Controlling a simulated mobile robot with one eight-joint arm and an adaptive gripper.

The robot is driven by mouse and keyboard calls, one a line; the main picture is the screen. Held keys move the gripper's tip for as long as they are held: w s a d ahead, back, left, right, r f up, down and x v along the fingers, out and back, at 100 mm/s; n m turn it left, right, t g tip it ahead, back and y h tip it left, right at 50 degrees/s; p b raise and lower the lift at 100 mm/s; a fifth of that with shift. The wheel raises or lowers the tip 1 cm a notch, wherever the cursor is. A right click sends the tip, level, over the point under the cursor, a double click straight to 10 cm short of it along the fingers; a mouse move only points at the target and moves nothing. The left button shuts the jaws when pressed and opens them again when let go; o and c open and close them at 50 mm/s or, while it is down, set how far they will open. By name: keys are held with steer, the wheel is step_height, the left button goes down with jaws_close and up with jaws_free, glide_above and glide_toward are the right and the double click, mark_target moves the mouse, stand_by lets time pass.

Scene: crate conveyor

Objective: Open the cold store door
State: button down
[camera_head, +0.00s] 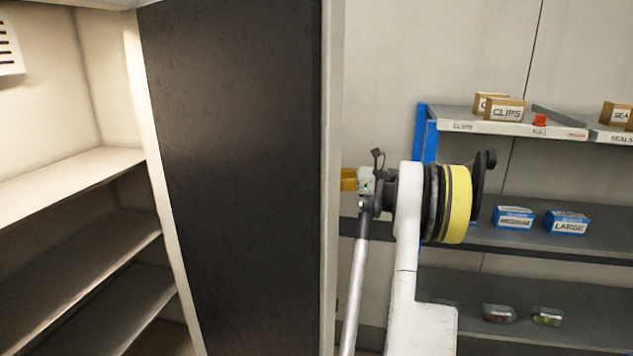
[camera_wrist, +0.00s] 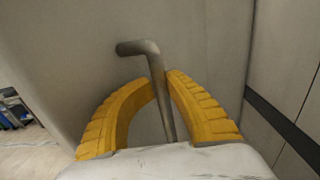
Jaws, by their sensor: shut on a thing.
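The cold store door (camera_head: 235,180) stands open in the head view, its dark inner face towards me and its pale edge (camera_head: 333,180) upright near the middle. The cold store's lit inside (camera_head: 75,95) shows to its left. My gripper (camera_head: 348,179) is just right of the door edge, its yellow fingers partly hidden by that edge. In the wrist view my gripper (camera_wrist: 162,82) is shut on the grey door handle (camera_wrist: 152,52), a bent bar rising between the yellow fingers against the pale outer face of the door (camera_wrist: 90,45). The handle is hidden in the head view.
Pale shelves (camera_head: 75,180) line the cold store inside. A blue-framed rack (camera_head: 423,140) stands behind my arm on the right, with CLIPS boxes (camera_head: 505,112), blue boxes (camera_head: 567,222) and small packs (camera_head: 498,313). Pale floor (camera_wrist: 30,150) shows at the wrist view's lower left.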

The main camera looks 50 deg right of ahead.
steer(key=shift+d+f, duration=0.1)
steer(key=shift+d, duration=0.4)
steer(key=c, duration=1.6)
jaws_free()
steer(key=shift+o, duration=1.1)
steer(key=shift+s, duration=0.25)
steer(key=shift+w, duration=0.1)
